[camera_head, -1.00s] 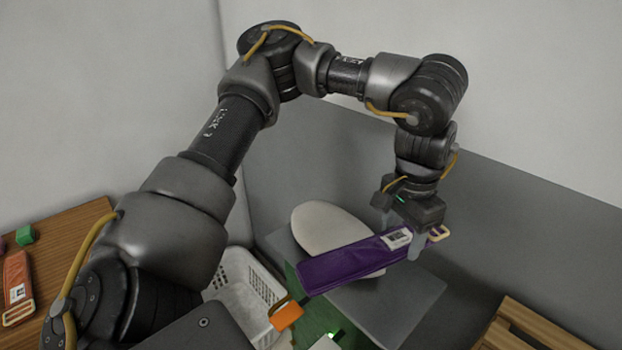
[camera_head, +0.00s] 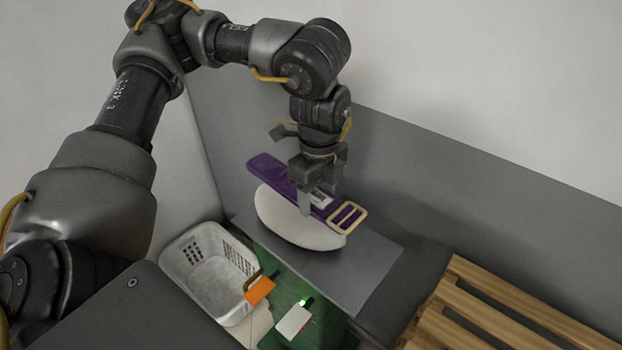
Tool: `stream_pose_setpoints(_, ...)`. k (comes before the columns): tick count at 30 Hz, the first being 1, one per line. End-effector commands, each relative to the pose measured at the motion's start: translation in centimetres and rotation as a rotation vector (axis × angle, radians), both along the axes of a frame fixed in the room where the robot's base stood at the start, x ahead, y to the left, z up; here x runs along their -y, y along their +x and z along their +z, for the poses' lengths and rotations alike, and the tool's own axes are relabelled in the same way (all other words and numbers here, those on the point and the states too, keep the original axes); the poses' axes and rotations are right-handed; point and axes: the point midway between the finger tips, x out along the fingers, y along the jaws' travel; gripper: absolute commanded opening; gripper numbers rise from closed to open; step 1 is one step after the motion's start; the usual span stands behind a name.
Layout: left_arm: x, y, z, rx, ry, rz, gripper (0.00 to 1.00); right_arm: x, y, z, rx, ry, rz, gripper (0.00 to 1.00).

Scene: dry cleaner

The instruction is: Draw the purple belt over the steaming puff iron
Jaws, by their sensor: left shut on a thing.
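The purple belt (camera_head: 268,172) has a pale gold buckle (camera_head: 347,217) at its right end and a white label. My left gripper (camera_head: 318,200) is shut on the belt near the label. The belt runs slantwise from upper left to lower right, over the white, rounded puff iron (camera_head: 292,228). Whether the belt touches the puff iron I cannot tell. The puff iron sits on a grey top (camera_head: 365,262) above a green body. No steam shows. My right gripper is not in view.
A white basket (camera_head: 210,270) stands left of the green body. An orange piece (camera_head: 259,290) and a white box with a green light (camera_head: 293,321) are at its front. A slatted wooden surface (camera_head: 480,305) is at right. Grey-and-white walls stand behind.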

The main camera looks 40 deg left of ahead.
Motion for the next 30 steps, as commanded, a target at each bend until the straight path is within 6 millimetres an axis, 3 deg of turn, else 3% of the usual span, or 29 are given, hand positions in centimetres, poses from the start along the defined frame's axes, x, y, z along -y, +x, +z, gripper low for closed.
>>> stream_pose_setpoints(4,-0.6,-0.8,0.9,0.0,-0.001,-0.269,0.33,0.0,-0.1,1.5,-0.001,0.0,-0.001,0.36)
stream_pose_setpoints(10,-0.9,-1.2,1.0,0.002,0.0,-0.454,0.33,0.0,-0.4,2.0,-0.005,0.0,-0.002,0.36)
stream_pose_setpoints(20,-0.9,-1.3,0.5,0.002,0.0,-0.481,0.33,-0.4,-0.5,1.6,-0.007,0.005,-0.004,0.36)
stream_pose_setpoints(30,-0.9,-1.3,-2.4,0.001,0.0,-0.479,0.33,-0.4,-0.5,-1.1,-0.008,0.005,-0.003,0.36)
